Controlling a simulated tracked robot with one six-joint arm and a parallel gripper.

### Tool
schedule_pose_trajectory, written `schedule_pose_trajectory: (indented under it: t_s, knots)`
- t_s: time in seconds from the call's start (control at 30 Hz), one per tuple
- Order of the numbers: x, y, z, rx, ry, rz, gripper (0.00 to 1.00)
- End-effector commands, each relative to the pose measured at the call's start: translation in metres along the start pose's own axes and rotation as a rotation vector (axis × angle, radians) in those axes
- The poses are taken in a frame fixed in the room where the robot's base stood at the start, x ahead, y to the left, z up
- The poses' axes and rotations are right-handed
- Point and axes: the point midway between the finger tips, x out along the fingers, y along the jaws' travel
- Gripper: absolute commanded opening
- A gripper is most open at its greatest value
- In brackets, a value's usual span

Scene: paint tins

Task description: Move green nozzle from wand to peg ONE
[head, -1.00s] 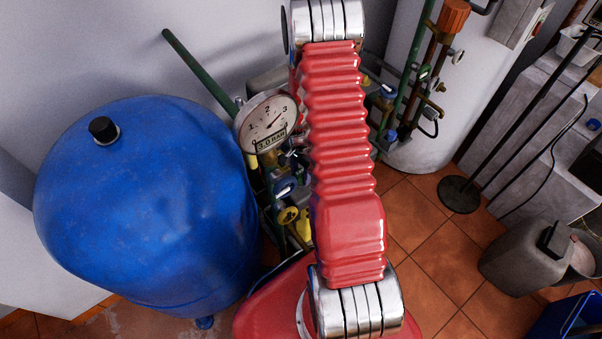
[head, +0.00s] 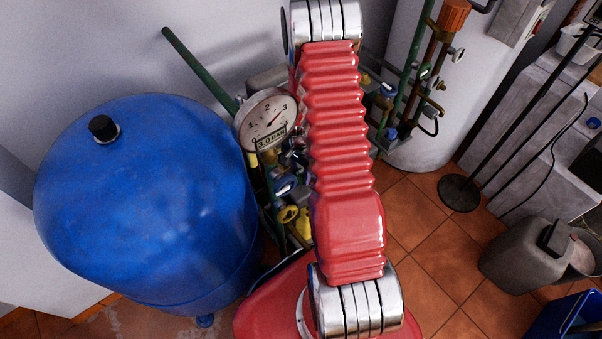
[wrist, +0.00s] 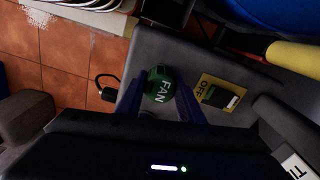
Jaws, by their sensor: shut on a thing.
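In the wrist view, a round green piece marked "FAN" (wrist: 161,85), which looks like the green nozzle, sits between the two dark blue fingers of my gripper (wrist: 158,98). The gripper is shut on it. A grey panel lies behind it in the picture. I cannot tell whether the nozzle still touches anything beyond the fingers. No peg marked ONE can be made out, and I cannot pick out the wand for certain. In the head view my red arm hides the gripper and the nozzle.
The grey panel (wrist: 165,45) carries a yellow "OFF" plate (wrist: 218,91) with a dark switch. A yellow cylinder (wrist: 293,57) is at upper right. A blue tank (head: 145,205), a pressure gauge (head: 267,120) and green pipes flank my arm.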

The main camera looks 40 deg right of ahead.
Motion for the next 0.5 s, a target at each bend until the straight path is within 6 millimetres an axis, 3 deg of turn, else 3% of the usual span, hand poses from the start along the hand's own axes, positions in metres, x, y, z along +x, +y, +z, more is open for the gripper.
schedule_pose_trajectory:
  t_s: [0.03, 0.07, 0.1, 0.33, 0.5]
  knots:
    - [0.0012, 0.0003, 0.0002, 0.000, -0.001, 0.001, 0.18]
    - [0.0009, 0.0002, 0.0002, 0.000, 0.000, 0.000, 0.36]
    - [0.0009, 0.0002, 0.0002, 0.000, 0.000, 0.001, 0.39]
    - [0.0007, 0.0003, 0.0003, 0.000, -0.001, 0.001, 0.55]
    - [0.0006, 0.0003, 0.0003, 0.000, -0.001, 0.001, 0.56]
